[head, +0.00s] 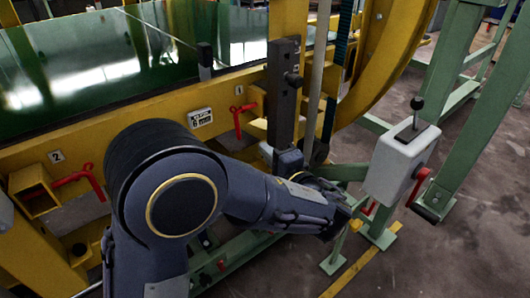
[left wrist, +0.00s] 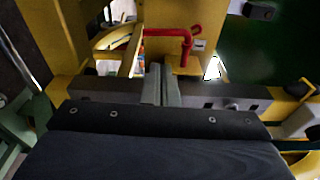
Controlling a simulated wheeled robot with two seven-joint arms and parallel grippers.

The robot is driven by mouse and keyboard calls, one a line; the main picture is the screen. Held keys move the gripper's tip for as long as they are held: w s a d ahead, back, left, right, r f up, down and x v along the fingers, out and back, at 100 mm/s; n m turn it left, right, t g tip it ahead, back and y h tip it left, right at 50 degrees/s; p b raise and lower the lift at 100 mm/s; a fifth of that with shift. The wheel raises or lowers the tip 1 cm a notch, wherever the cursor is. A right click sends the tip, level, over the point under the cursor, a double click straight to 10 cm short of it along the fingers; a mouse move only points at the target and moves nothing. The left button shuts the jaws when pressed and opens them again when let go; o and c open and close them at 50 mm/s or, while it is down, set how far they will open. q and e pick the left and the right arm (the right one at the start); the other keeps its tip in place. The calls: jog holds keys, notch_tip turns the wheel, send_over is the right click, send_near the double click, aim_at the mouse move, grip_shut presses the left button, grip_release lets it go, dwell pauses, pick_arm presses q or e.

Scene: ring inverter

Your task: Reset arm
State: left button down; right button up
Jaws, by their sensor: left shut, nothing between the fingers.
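My left arm reaches across the middle of the head view, and its gripper (head: 343,216) is at the arm's right end, left of and below the grey control box. In the left wrist view the two grey fingers of this gripper (left wrist: 161,84) are together, with nothing between them. Beyond the fingertips there is a red bent handle (left wrist: 172,34) on a yellow part. Its exact distance from the fingertips is hard to tell. My right gripper is in neither view.
The grey control box (head: 401,160) with a black-knobbed lever stands on a green post at right. The yellow frame (head: 240,92) with red handles (head: 243,117) and a dark upright bar (head: 283,95) lies behind my arm. Bare floor (head: 462,250) shows at lower right.

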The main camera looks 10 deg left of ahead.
pick_arm(q)
jog(key=s+a+f+n+g+h, duration=0.2)
jog(key=s+a+f+g, duration=0.3)
jog(key=a, duration=0.3)
jog(key=s+a+f+n+g+h, duration=0.2)
jog(key=s+a+n+g, duration=0.15)
jog(key=s+a, duration=0.35)
jog(key=s+d+f+n+h, duration=0.2)
jog(key=s+h, duration=0.3)
jog(key=s, duration=0.2)
jog(key=s+d+f+n+h, duration=0.1)
jog(key=s+d+n+h, duration=0.15)
jog(key=s+h, duration=0.4)
notch_tip(320, 180, up, 31)
jog(key=s+d+n+t+p, duration=0.1)
jog(key=d+p, duration=0.1)
jog(key=p, duration=2.7)
jog(key=shift+d+r+h+p, duration=0.15)
jog(key=shift+d+h+p, duration=0.05)
jog(key=shift+h+p, duration=0.2)
